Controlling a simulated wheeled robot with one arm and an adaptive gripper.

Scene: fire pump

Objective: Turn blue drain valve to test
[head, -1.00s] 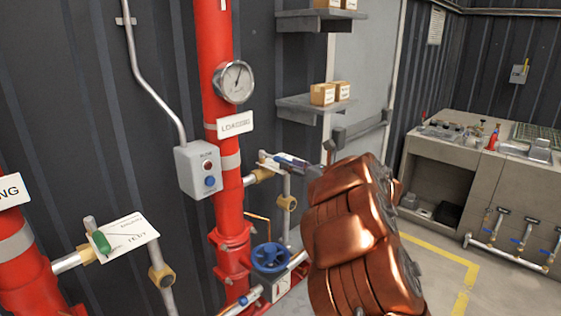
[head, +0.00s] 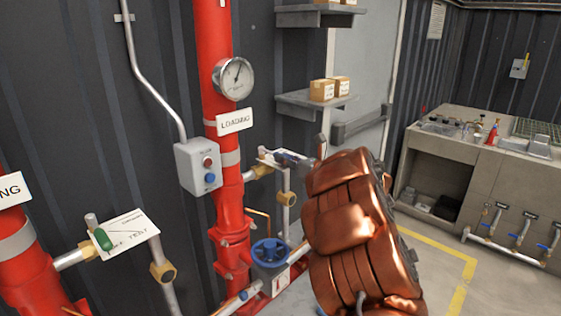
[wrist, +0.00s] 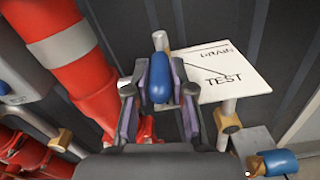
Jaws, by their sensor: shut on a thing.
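The blue drain valve handle (wrist: 160,78) sits between the two fingers of my gripper (wrist: 160,104) in the wrist view, and the gripper is shut on it. The handle stands upright in that view, below a silver stem end. A white card (wrist: 232,75) reading DRAIN and TEST, with a dark line across it, lies just right of the handle. In the head view, my gripper (head: 292,158) is at the pipe branch right of the LOADING riser, and the handle is hidden there.
A blue handwheel (head: 269,252) is below. A green-handled valve (head: 103,239) with its own TEST card is at left. Open floor lies at right.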

